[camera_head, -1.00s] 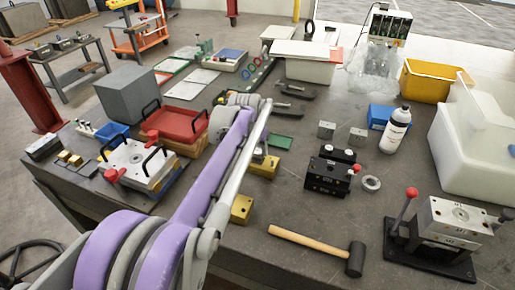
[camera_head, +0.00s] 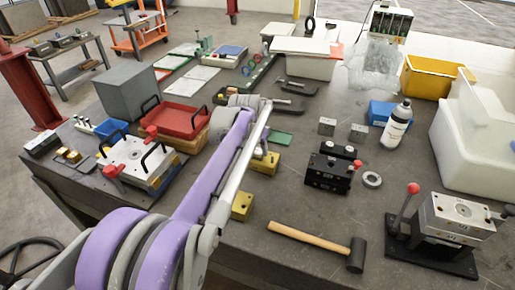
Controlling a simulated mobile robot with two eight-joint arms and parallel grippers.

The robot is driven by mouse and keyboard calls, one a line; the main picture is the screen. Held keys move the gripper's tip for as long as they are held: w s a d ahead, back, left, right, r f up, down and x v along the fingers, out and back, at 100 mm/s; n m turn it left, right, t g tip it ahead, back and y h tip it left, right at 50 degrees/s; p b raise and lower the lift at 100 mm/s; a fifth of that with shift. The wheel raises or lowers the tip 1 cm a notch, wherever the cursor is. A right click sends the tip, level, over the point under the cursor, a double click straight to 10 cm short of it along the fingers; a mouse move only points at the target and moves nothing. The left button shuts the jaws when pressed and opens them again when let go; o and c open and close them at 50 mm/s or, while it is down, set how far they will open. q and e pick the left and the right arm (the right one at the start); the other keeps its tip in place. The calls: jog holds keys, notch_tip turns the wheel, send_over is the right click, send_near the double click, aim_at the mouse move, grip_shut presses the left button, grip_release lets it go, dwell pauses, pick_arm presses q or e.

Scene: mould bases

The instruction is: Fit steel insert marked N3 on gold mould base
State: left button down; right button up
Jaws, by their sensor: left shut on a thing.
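A gold mould base (camera_head: 268,165) stands near the middle of the table, partly hidden behind my left arm. A second gold block (camera_head: 242,206) lies nearer, beside the forearm. My left gripper (camera_head: 259,151) is low over the farther gold block, mostly hidden by its own purple arm. It is shut on a small grey steel piece whose marking I cannot read. Whether that piece touches the gold block is hidden. Two grey steel inserts (camera_head: 327,126) (camera_head: 358,132) stand apart to the right, their marks too small to read. My right gripper is not in view.
A black block with a red knob (camera_head: 330,172) and a steel ring (camera_head: 372,179) stand to the right. A hammer (camera_head: 310,238) lies in front. A red tray (camera_head: 182,120) and a clamped mould plate (camera_head: 137,157) are at left. A lever press (camera_head: 440,228) stands at front right.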

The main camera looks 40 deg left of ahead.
pick_arm(q)
jog(key=shift+c, duration=1.4)
grip_release()
jog(key=shift+r, duration=0.1)
jog(key=v, duration=1)
jog(key=shift+r+p, duration=0.3)
jog(key=shift+p, duration=0.1)
jog(key=shift+s, duration=0.15)
